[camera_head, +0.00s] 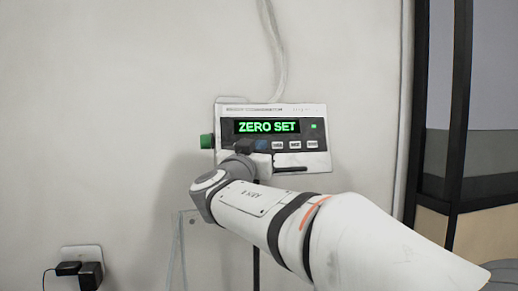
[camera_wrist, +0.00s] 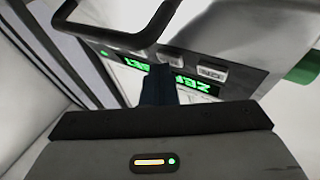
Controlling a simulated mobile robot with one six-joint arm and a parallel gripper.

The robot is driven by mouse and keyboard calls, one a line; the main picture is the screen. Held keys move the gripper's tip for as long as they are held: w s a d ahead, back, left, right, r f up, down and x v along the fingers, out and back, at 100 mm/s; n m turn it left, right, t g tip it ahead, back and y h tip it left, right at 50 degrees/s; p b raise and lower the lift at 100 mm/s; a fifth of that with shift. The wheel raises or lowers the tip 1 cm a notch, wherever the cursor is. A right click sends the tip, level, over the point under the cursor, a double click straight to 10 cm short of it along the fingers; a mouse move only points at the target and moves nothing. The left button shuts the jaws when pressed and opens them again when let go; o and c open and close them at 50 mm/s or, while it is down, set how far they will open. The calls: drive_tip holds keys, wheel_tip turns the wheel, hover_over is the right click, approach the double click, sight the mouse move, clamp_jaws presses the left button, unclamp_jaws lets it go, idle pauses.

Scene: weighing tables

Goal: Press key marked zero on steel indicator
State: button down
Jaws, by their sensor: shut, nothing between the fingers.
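The steel indicator (camera_head: 228,112) is mounted on the wall in the head view. Its display (camera_head: 267,127) reads "ZERO SET" in green. My fingertips are at the key row. The key under them is hidden, so I cannot tell its mark or whether it is pressed.
A green knob (camera_head: 207,141) sticks out from the indicator's left side. A cable (camera_head: 280,60) runs up the wall above it. A wall socket with plugs (camera_head: 82,266) is at lower left. A dark frame (camera_head: 455,100) stands at right. The wall left of the indicator is clear.

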drive_tip(key=shift+s+d+b, duration=0.1)
drive_tip(key=shift+s+b, duration=0.35)
drive_tip(key=shift+b, duration=0.05)
drive_tip(key=shift+s+r, duration=0.1)
drive_tip(key=shift+r, duration=0.05)
drive_tip(key=s+b, duration=0.1)
drive_tip(key=s+d+r+b, duration=0.1)
drive_tip(key=s, duration=0.1)
drive_tip(key=s+b, duration=0.1)
drive_tip(key=shift+s+d+r, duration=0.15)
drive_tip(key=shift+s+d, duration=0.1)
drive_tip(key=shift+s, duration=0.1)
idle(0.5)
